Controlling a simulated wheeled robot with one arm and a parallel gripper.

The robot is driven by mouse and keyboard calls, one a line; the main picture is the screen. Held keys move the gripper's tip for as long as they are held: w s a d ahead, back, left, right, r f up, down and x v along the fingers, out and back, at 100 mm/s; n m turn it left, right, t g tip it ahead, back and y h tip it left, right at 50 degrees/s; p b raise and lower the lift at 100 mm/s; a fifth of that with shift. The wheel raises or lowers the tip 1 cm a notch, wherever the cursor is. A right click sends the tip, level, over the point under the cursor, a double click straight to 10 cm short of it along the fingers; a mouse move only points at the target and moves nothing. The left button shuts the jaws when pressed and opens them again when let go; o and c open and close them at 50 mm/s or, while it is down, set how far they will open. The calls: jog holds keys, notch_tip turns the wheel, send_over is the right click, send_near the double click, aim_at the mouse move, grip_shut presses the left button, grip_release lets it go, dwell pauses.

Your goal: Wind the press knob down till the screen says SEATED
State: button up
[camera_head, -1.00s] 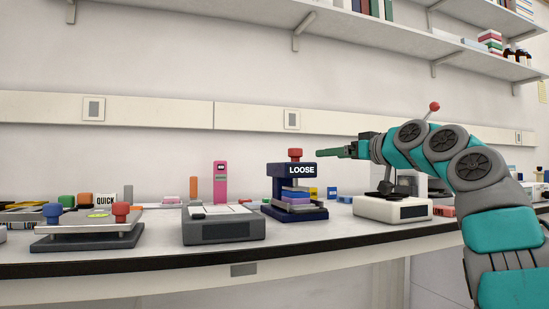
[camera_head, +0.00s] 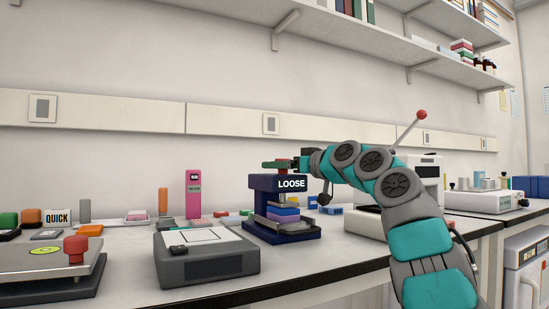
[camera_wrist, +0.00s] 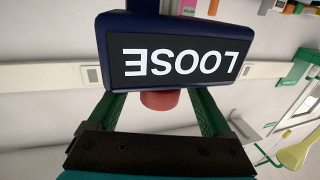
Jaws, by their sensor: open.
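The dark blue press (camera_head: 262,184) stands on the bench, and its screen (camera_head: 291,184) reads LOOSE. The screen also shows in the wrist view (camera_wrist: 180,62), where its text is upside down. The red press knob (camera_head: 284,163) is on top of the press, partly covered by my gripper in the head view. My gripper (camera_head: 278,167) is at knob height with its green fingers open. In the wrist view the knob (camera_wrist: 160,100) lies between the two fingers, with gaps visible on both sides. The fingertips are partly hidden behind the screen housing.
A grey flat device (camera_head: 205,258) stands left of the press, and another device with a red knob (camera_head: 75,248) is at far left. A white machine (camera_head: 370,222) sits right of the press, beneath my arm. A shelf (camera_head: 350,45) hangs above.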

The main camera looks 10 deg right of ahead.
jog(key=shift+r+p+x, duration=0.2)
jog(key=shift+p+x, duration=0.3)
jog(key=shift+x, duration=0.6)
jog(key=shift+w+a+f, duration=0.1)
jog(key=shift+w+f, duration=0.05)
jog(key=shift+c, duration=0.4)
grip_shut()
jog(key=shift+a+f+m+t+h+b, duration=0.15)
jog(key=shift+m+t+h+b, duration=0.3)
jog(key=shift+b, duration=0.75)
